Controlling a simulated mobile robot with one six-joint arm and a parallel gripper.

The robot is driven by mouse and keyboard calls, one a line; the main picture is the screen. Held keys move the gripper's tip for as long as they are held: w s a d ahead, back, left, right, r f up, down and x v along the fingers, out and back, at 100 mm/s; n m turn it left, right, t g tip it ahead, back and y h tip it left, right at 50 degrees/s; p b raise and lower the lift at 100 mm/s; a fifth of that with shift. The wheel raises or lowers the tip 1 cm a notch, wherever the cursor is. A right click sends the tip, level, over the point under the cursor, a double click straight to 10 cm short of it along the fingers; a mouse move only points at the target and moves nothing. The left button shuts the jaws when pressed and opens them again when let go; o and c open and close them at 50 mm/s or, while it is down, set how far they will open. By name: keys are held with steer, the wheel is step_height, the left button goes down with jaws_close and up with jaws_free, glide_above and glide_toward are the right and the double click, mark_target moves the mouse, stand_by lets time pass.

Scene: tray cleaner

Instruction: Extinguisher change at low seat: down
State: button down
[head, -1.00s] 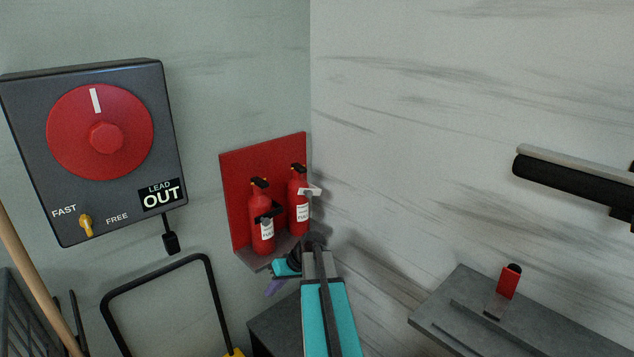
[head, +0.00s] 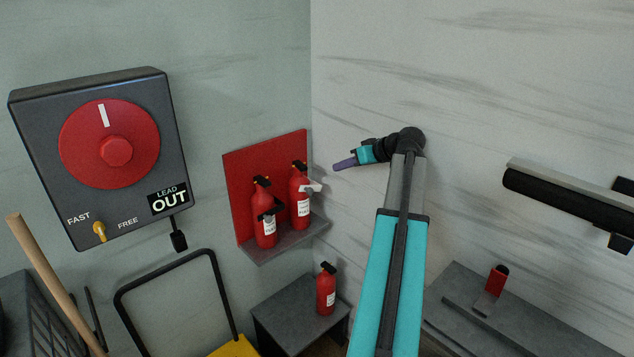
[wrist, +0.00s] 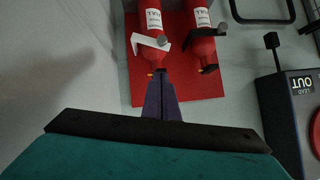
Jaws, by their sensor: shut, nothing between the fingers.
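My gripper (head: 340,166) is shut and empty, raised beside the wall to the right of the red-backed shelf (head: 262,252). Two red extinguishers with labels stand on that shelf: the left one (head: 264,218) has a dark clamp, the right one (head: 299,208) a pale clamp. A third red extinguisher (head: 326,290) stands upright on a low dark grey stand (head: 285,318). In the wrist view the shut purple fingers (wrist: 161,82) point toward the pale-clamped extinguisher (wrist: 153,20); the dark-clamped one (wrist: 201,18) is beside it. I cannot tell the distance; the low extinguisher is not seen there.
A grey box with a red dial (head: 110,145) reading "LEAD OUT" hangs on the left wall. A black-framed yellow trolley (head: 234,347) and wooden pole (head: 50,275) stand below. At right are a grey ledge with a red lever (head: 495,282) and a black bar (head: 570,190).

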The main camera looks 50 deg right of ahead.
steer(key=shift+w+f, duration=0.15)
steer(key=p, duration=0.3)
glide_toward(307, 187)
steer(key=w, duration=0.2)
steer(key=shift+w+a+f, duration=0.25)
steer(key=shift+f, duration=0.2)
steer(key=shift+w+a+f, duration=0.25)
steer(key=shift+f, duration=0.25)
steer(key=shift+f, duration=0.1)
steer(key=a+f+n+h+b, duration=0.1)
steer(key=b, duration=0.4)
steer(key=a+f+n+h+b, duration=0.1)
steer(key=f+h+b, duration=0.1)
steer(key=b, duration=0.3)
steer(key=shift+a+f, duration=0.15)
steer(key=shift+a, duration=0.05)
stand_by(0.3)
steer(key=shift+n, duration=0.3)
